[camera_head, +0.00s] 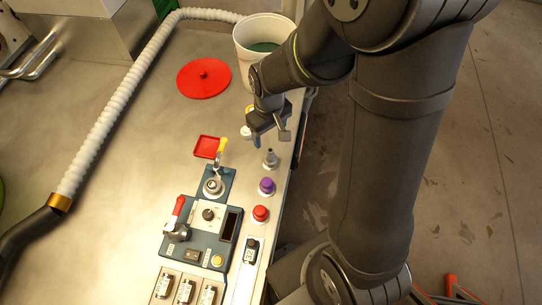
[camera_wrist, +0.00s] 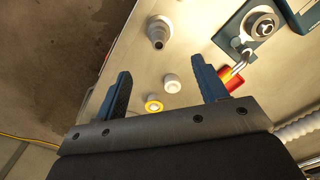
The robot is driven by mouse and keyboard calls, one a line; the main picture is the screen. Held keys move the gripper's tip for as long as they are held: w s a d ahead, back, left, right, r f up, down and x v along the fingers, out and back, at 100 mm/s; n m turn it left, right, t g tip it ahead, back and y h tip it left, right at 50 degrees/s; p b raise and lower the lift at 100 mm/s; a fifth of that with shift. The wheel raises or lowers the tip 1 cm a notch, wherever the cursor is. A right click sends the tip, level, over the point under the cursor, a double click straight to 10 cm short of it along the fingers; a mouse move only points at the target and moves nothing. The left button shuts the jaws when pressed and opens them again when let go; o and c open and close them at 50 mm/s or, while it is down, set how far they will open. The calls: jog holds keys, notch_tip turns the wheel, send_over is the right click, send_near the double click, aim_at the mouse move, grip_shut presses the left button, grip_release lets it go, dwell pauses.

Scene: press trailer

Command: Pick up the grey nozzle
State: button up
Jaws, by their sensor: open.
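The grey nozzle (camera_head: 270,158) stands upright on the metal table near its right edge, at the end of a row of coloured caps. In the wrist view the grey nozzle (camera_wrist: 158,32) is at the top, beyond my fingertips. My gripper (camera_head: 269,138) is open and empty, above the table and a little farther back than the nozzle. In the wrist view my gripper's fingers (camera_wrist: 160,70) stand wide apart. A white nozzle (camera_wrist: 171,84) and a yellow-ringed nozzle (camera_wrist: 154,104) show between them; the white one (camera_head: 246,131) is partly hidden in the head view.
Purple (camera_head: 266,186) and red (camera_head: 260,214) knobs stand in front of the nozzle. A toggle clamp (camera_head: 213,185) and a red tray (camera_head: 207,147) are to its left. A white bucket (camera_head: 262,45) is behind. The table's right edge is close.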

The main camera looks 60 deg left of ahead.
aim_at(270, 155)
notch_tip(270, 155, down, 13)
jog(key=shift+w+d+r, duration=0.1)
jog(key=shift+d+r, duration=0.05)
jog(key=shift+r, duration=0.05)
dwell(0.6)
jog(key=c, duration=1.2)
jog(key=shift+o, duration=0.2)
jog(key=shift+r, duration=0.1)
